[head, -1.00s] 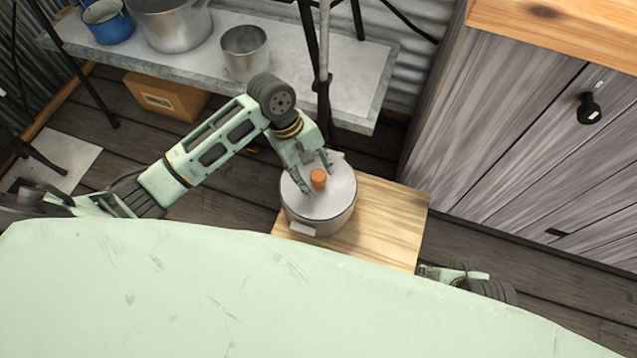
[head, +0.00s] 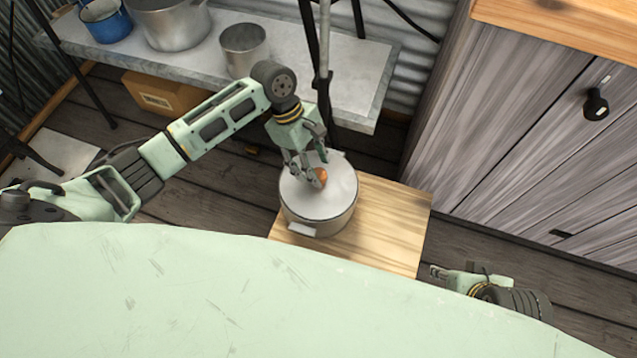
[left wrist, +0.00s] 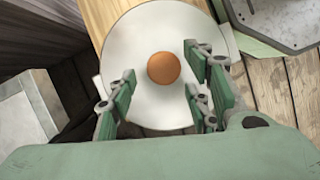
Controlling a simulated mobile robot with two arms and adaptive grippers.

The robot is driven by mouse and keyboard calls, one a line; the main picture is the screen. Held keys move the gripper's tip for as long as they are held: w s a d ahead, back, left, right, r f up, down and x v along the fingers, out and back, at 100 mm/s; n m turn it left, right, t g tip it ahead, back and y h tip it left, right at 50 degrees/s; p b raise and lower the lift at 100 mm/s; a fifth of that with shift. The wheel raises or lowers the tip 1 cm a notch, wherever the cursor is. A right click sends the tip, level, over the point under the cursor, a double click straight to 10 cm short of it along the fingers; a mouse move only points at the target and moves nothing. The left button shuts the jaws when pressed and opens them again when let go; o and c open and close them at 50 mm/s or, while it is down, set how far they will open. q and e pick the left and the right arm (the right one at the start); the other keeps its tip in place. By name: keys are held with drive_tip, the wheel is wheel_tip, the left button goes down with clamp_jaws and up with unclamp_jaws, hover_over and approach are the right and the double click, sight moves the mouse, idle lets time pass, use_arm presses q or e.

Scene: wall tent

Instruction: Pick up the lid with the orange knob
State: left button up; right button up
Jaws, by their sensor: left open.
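The lid (head: 338,190) is a pale metal disc lying on a silver pot (head: 325,222), with an orange knob (head: 321,176) at its middle. The pot stands on a light wooden board (head: 392,222). My left gripper (head: 317,172) is open and low over the lid, its fingers partly hiding the knob in the head view. In the left wrist view the knob (left wrist: 163,67) lies between and just ahead of the open fingertips (left wrist: 160,82), with gaps on both sides. My right gripper (head: 438,274) is at the lower right, away from the pot; its jaw opening is too small to judge.
A grey metal shelf (head: 300,62) behind holds a blue pot (head: 105,20) and silver pots (head: 244,50). A dark tripod pole (head: 322,80) stands just behind the lid. A grey wooden cabinet (head: 510,130) is at right. The board right of the pot is clear.

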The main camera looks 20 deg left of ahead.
sight(338, 179)
use_arm(q)
drive_tip(key=shift+b+x, duration=0.4)
drive_tip(key=shift+x, duration=0.85)
drive_tip(key=shift+c, duration=0.3)
clamp_jaws()
